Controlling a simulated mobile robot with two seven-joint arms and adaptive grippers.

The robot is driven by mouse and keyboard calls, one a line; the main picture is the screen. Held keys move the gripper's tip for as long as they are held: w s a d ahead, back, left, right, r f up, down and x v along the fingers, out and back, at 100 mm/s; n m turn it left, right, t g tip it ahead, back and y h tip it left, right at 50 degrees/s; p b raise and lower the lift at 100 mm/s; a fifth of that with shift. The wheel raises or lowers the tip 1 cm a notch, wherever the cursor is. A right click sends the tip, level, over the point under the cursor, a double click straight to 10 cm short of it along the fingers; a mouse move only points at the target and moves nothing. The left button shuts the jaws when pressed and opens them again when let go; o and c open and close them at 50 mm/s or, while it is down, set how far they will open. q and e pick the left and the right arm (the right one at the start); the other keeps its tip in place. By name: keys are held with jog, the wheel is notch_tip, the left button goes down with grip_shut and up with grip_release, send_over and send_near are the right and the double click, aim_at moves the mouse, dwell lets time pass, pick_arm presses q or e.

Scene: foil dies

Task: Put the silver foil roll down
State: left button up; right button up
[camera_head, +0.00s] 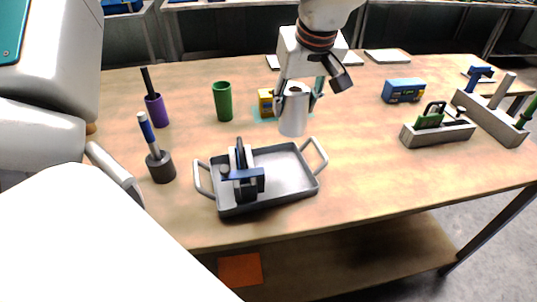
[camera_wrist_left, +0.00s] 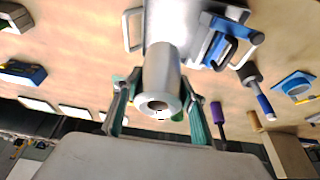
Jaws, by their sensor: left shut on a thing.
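The silver foil roll (camera_head: 293,115) is a short, upright, pale metallic cylinder in the middle of the head view. My left gripper (camera_head: 299,97) is shut on it, with a finger on either side. In the left wrist view the roll (camera_wrist_left: 163,75) shows its hollow end between the teal-padded fingers of the gripper (camera_wrist_left: 160,108). The roll's lower end appears just behind the far edge of the grey tray; whether it touches the table is hard to tell. My right gripper is not in view.
The grey two-handled tray (camera_head: 290,172) holds a blue and black tool (camera_head: 243,178) at its left; its right part is bare. A green cup (camera_head: 222,101) and a yellow box (camera_head: 266,103) stand near the roll. A grey holder (camera_head: 437,134) is at the right, with clear table before it.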

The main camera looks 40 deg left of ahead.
aim_at(296, 85)
pick_arm(q)
jog(key=w+r+n, duration=0.1)
jog(key=a+r+n+g, duration=0.1)
jog(key=n, duration=0.1)
jog(key=shift+w+a+r+y, duration=0.1)
jog(key=shift+w+r+y, duration=0.2)
jog(key=shift+w+y, duration=0.1)
jog(key=shift+w+a+f+n, duration=0.1)
jog(key=shift+w+a+n, duration=0.05)
jog(key=shift+n, duration=0.45)
jog(key=shift+g, duration=0.3)
notch_tip(296, 85, down, 9)
jog(key=shift+f+b, duration=0.15)
jog(key=shift+b, duration=0.6)
notch_tip(296, 85, down, 10)
jog(key=shift+r+b, duration=0.1)
jog(key=shift+b, duration=0.65)
jog(key=shift+f, duration=0.3)
jog(key=shift+r, duration=0.15)
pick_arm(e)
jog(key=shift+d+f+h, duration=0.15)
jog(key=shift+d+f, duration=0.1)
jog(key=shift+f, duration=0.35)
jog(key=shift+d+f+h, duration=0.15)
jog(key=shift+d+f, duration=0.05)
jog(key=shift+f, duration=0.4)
